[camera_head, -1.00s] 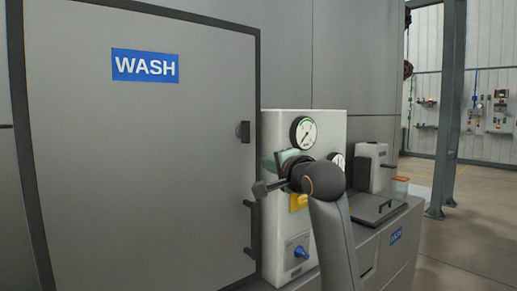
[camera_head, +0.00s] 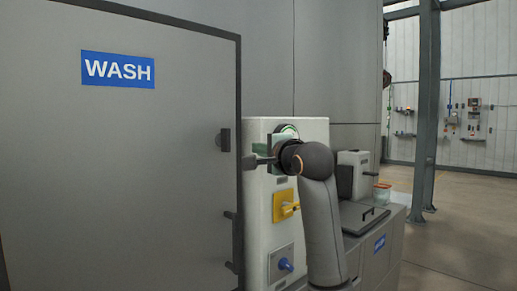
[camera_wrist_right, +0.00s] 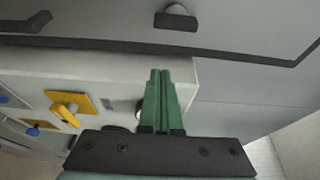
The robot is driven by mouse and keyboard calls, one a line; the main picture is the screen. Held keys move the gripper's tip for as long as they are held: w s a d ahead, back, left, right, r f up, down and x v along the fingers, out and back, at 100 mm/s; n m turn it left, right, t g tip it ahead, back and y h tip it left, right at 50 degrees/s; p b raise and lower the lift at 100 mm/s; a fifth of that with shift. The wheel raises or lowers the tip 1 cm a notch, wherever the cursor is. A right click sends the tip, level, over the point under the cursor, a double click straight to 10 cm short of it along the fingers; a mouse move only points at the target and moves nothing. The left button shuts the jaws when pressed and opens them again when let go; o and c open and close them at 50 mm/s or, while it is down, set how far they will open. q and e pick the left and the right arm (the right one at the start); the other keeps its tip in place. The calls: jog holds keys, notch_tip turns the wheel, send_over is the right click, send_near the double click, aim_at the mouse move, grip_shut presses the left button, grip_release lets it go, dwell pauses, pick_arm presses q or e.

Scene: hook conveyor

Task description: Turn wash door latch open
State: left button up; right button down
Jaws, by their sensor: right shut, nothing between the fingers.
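The grey wash door (camera_head: 115,170) is closed, with a blue WASH sign (camera_head: 118,69) on it. The small dark latch (camera_head: 224,139) sits at its right edge; in the right wrist view a dark latch-like piece (camera_wrist_right: 176,18) shows at the top. My right gripper (camera_head: 260,160) is just right of the latch and a little lower, apart from it. In the right wrist view its green fingers (camera_wrist_right: 160,72) are together with nothing between them, pointing toward the latch with a gap. My left gripper is not in view.
A dark bar handle (camera_head: 232,240) is lower on the door edge. A pale control panel (camera_head: 256,190) with a yellow knob (camera_head: 287,207) and a blue knob (camera_head: 285,264) stands close right of the door. A grey counter (camera_head: 390,245) lies farther right.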

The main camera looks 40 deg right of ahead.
aim_at(225, 140)
jog(key=p+x, duration=0.1)
jog(key=x, duration=0.5)
jog(key=a, duration=0.2)
jog(key=shift+w+a, duration=0.2)
jog(key=shift+a, duration=0.7)
jog(key=shift+a+f+m+g+p, duration=0.15)
jog(key=shift+m+g+p, duration=0.15)
jog(key=shift+m+p, duration=0.55)
